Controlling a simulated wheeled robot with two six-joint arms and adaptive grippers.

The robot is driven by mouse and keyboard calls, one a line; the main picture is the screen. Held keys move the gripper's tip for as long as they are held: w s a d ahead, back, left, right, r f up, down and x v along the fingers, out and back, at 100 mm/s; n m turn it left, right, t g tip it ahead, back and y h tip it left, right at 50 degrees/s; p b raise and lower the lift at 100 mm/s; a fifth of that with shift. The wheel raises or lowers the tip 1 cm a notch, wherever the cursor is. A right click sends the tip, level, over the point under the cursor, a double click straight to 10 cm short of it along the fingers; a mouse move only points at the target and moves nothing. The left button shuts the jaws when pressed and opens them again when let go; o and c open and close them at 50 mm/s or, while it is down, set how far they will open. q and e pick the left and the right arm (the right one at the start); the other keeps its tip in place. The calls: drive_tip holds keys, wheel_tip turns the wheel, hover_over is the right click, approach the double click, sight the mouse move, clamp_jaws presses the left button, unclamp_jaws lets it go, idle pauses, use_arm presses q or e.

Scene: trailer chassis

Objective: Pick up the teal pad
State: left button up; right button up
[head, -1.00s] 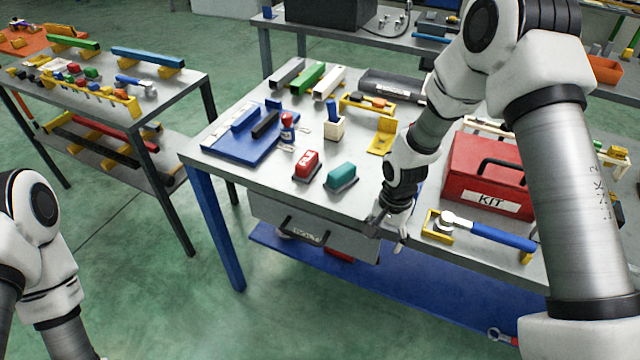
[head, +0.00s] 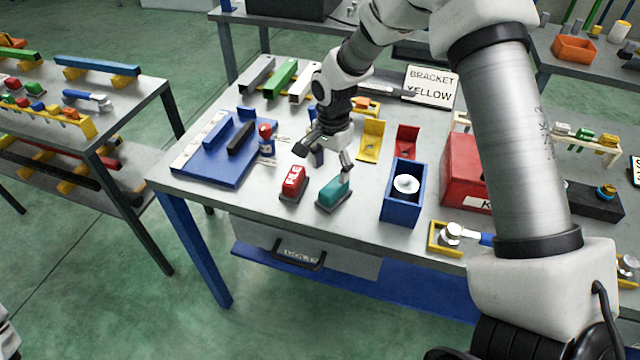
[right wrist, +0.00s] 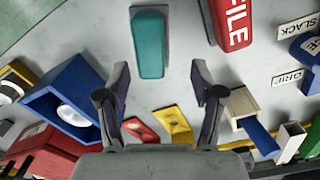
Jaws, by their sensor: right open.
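The teal pad (head: 333,193) is a rounded block on a dark base on the grey bench, near its front edge. In the right wrist view the teal pad (right wrist: 150,42) lies just beyond the fingertips. My right gripper (head: 328,160) is open and empty, above and slightly behind the pad. One finger overlaps the pad's upper right edge in the head view; I cannot tell whether they touch. In the right wrist view the open fingers (right wrist: 160,76) have bare bench between them. My left gripper is out of view.
A red FILE block (head: 293,182) stands close left of the pad. A blue open box (head: 402,205) stands to its right. Yellow (head: 371,142) and red (head: 406,143) brackets are behind. A blue tray (head: 205,165) lies at the left. Bench around the pad's front is clear.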

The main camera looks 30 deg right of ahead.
sight(335, 185)
drive_tip(key=s+f+p, duration=0.1)
drive_tip(key=s+f, duration=0.1)
drive_tip(key=f, duration=0.1)
drive_tip(key=shift+p, duration=0.4)
drive_tip(key=f, duration=0.3)
drive_tip(key=shift+w, duration=0.4)
drive_tip(key=shift+w+f, duration=0.1)
drive_tip(key=shift+f, duration=0.1)
drive_tip(key=shift+s+r, duration=0.15)
drive_tip(key=shift+s, duration=0.05)
drive_tip(key=shift+c, duration=1.4)
drive_tip(key=shift+s+r, duration=0.1)
drive_tip(key=c, duration=0.6)
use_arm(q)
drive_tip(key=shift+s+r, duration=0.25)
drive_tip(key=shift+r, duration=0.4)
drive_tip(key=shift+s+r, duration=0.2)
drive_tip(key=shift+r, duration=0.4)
use_arm(e)
clamp_jaws()
